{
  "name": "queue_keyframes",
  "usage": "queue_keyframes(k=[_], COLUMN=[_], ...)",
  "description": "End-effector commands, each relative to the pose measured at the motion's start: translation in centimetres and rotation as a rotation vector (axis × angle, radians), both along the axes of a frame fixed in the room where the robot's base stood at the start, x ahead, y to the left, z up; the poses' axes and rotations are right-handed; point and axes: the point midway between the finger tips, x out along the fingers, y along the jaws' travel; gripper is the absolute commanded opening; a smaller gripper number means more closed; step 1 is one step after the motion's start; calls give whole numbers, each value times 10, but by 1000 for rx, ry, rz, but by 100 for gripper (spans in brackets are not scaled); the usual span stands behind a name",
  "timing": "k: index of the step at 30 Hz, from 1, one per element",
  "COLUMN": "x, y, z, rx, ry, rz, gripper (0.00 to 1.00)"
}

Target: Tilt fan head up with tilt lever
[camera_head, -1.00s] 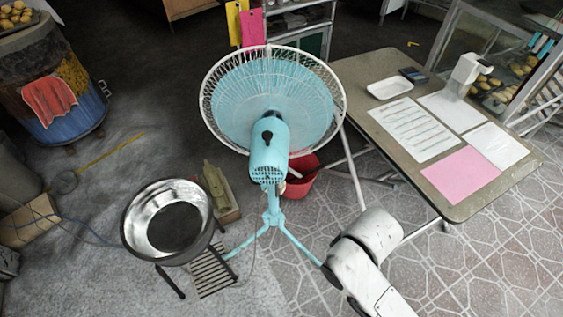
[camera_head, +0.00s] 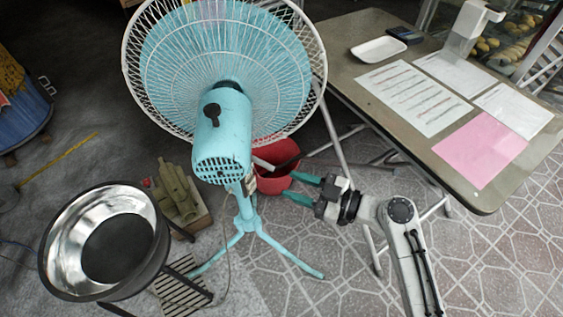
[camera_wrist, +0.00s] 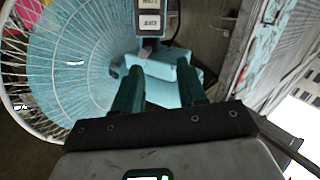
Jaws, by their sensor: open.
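The turquoise fan head (camera_head: 222,140) is seen from behind, with a black knob (camera_head: 211,112) on its motor housing and a white round guard (camera_head: 312,60). A short pale lever (camera_head: 263,163) sticks out to the right below the housing, above the red bucket; it looks like the tilt lever. The turquoise stand (camera_head: 245,212) has spread legs. My gripper (camera_head: 296,188) is open and empty, to the right of the stand and apart from the lever. In the wrist view my gripper (camera_wrist: 160,82) faces turquoise fan parts (camera_wrist: 160,66) and a panel with white buttons (camera_wrist: 150,20). I cannot pick out the lever there.
A red bucket (camera_head: 275,182) stands behind the fan. A table (camera_head: 335,75) with papers and a white tray (camera_head: 379,50) is at right. A metal bowl on a stand (camera_head: 55,235) is at lower left.

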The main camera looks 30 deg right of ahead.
Motion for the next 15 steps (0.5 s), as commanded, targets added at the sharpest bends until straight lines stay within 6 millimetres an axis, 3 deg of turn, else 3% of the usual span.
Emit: queue_keyframes(k=[6, 15], x=[11, 52], y=[-7, 18], z=[4, 6], rx=[5, 6], ry=[-81, -79], rz=[-36, -31], gripper=[41, 41])
